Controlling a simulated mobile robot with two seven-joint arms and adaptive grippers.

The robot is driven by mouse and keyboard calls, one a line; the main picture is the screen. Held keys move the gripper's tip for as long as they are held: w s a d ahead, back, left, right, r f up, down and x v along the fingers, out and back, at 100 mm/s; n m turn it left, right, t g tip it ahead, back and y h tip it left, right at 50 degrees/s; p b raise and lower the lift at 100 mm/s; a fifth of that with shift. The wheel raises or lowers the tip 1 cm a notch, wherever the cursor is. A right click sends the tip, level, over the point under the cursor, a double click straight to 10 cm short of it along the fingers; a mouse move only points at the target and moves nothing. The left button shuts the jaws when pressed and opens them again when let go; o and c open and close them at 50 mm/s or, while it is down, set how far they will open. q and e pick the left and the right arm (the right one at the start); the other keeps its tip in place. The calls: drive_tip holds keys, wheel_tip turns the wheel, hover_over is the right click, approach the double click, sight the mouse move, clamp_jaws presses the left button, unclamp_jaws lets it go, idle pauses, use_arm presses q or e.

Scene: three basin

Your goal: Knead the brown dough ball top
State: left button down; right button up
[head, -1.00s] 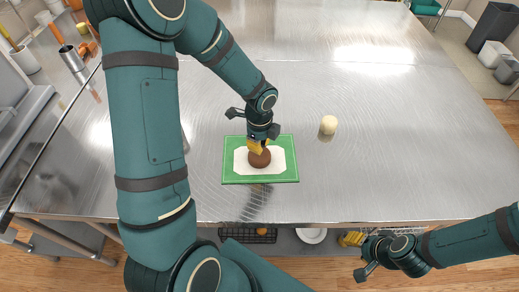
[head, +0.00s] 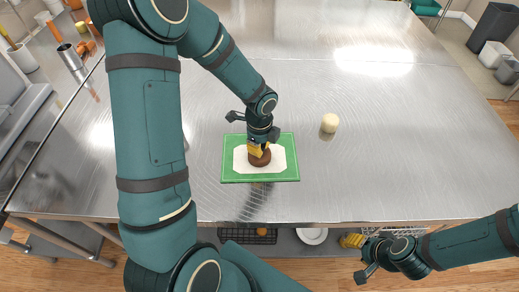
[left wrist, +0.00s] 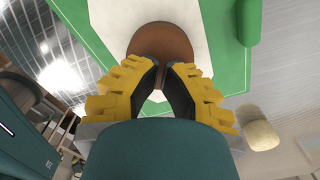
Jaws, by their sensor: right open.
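The brown dough ball (head: 261,161) sits on the white middle of a green-edged board (head: 230,178) on the metal table. My left gripper (head: 257,149) points down at the top of the dough, its yellow fingers hiding part of it. In the left wrist view the dough (left wrist: 160,40) lies just beyond the fingertips (left wrist: 162,64), which are drawn together with nothing between them. The tips look to touch the dough or nearly so. My right gripper (head: 362,258) is open and empty, low in front of the table's edge.
A pale dough ball (head: 330,122) rests on the table to the right of the board. The metal table (head: 420,160) is largely clear on the right. Jars and utensils (head: 72,60) stand at the far left. A shelf with a plate (head: 313,236) is below the front edge.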

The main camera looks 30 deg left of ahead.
use_arm(q)
drive_tip(key=shift+f+b, duration=0.3)
drive_tip(key=shift+f, duration=0.3)
idle(0.3)
idle(0.7)
drive_tip(key=shift+r+p, duration=1.3)
drive_tip(key=shift+r, duration=0.25)
wheel_tip(320, 180, up, 6)
drive_tip(key=p, duration=0.5)
